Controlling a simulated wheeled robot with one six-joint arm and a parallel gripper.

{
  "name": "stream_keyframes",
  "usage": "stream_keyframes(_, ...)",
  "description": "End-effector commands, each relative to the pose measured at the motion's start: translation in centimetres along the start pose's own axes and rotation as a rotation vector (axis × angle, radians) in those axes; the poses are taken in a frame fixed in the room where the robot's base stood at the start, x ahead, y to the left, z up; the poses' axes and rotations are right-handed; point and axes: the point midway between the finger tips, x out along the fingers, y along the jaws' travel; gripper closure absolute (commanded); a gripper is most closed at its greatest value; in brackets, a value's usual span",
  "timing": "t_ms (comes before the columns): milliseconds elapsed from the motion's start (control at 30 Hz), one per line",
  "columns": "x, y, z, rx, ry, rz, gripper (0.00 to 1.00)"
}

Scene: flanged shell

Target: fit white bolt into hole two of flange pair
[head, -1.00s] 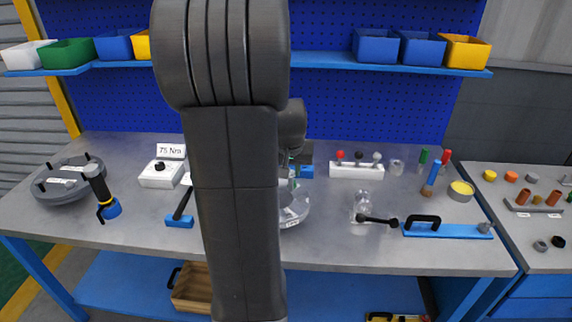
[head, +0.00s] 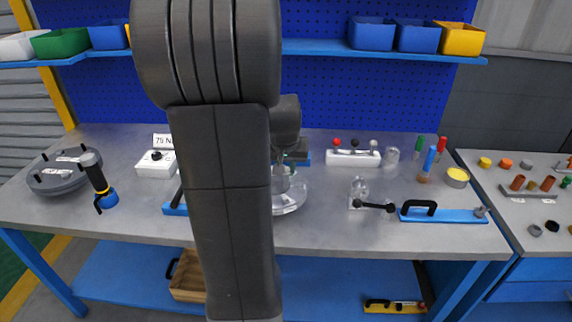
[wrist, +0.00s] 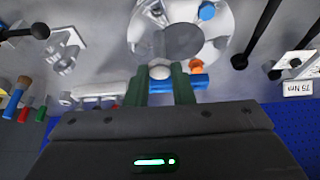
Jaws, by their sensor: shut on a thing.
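My gripper (wrist: 171,90), with green fingertips, is shut on a white bolt (wrist: 159,71) in the wrist view. The bolt's pale hex head shows between the tips, over the near edge of the round silver flange pair (wrist: 218,22). I cannot tell whether the bolt touches the flange or which hole lies under it. An orange piece (wrist: 196,67) and a blue piece (wrist: 208,11) sit at the flange rim. In the head view, the flange pair (head: 289,201) stands on the bench, partly hidden behind my arm. The bolt cannot be made out there.
A blue piece (wrist: 182,82) lies just behind my fingertips. A blue bar with a black handle (head: 442,214) lies at front right. A yellow-black tool (head: 97,178) stands left.

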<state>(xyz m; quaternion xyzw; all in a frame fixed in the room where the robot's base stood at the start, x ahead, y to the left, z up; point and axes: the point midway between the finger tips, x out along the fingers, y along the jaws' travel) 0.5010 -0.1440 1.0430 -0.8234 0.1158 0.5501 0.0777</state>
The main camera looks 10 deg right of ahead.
Motion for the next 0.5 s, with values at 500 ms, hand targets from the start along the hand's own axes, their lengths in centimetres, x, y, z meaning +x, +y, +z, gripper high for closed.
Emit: stream_keyframes(500, 3.7, 0.0, 1.5, 0.000, 0.001, 0.000, 1.00)
